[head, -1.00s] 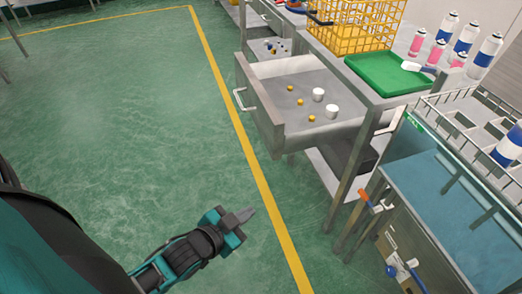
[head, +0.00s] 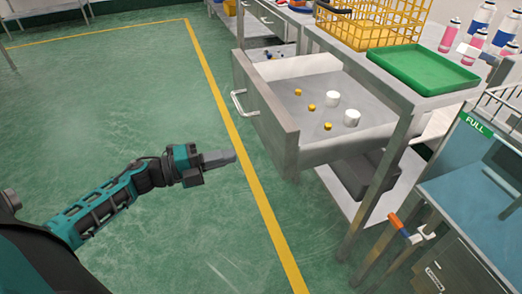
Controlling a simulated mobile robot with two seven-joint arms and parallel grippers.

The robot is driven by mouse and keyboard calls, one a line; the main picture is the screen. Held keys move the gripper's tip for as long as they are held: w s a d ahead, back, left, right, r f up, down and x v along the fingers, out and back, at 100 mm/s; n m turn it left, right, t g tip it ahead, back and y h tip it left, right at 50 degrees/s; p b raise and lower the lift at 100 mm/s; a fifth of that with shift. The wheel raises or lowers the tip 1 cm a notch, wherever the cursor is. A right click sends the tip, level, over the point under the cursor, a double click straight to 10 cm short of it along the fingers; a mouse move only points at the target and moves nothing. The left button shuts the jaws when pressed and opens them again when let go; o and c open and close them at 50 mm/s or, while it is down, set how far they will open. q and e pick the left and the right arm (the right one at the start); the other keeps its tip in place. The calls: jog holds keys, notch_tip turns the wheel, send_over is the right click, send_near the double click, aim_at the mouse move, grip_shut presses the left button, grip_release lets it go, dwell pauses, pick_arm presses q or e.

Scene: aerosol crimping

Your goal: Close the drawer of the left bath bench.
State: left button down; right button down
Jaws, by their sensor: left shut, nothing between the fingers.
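The bench (head: 400,128) stands at the right of the head view, with its drawer (head: 270,122) pulled well out to the left. The drawer's bar handle (head: 240,104) is on its front face. Inside the drawer lie several small yellow caps (head: 311,107) and two white cylinders (head: 333,99). My left gripper (head: 232,156) is shut and empty, over the floor to the left of and nearer than the drawer front. It appears apart from the handle. My right gripper is not in view.
A green tray (head: 424,70) and a yellow wire basket (head: 385,22) stand on the bench top, with several spray cans (head: 481,18) behind. A blue-topped station with a FULL label (head: 477,124) is at the right. The green floor (head: 110,110) at left is clear.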

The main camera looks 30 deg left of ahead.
aim_at(273, 145)
pick_arm(q)
jog(key=x, duration=0.8)
jog(key=shift+w+b, duration=0.1)
jog(key=shift+b, duration=0.3)
jog(key=shift+w+d, duration=0.4)
jog(key=shift+w, duration=0.05)
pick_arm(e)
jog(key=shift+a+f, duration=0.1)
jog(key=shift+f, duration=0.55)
pick_arm(q)
jog(key=shift+w, duration=0.1)
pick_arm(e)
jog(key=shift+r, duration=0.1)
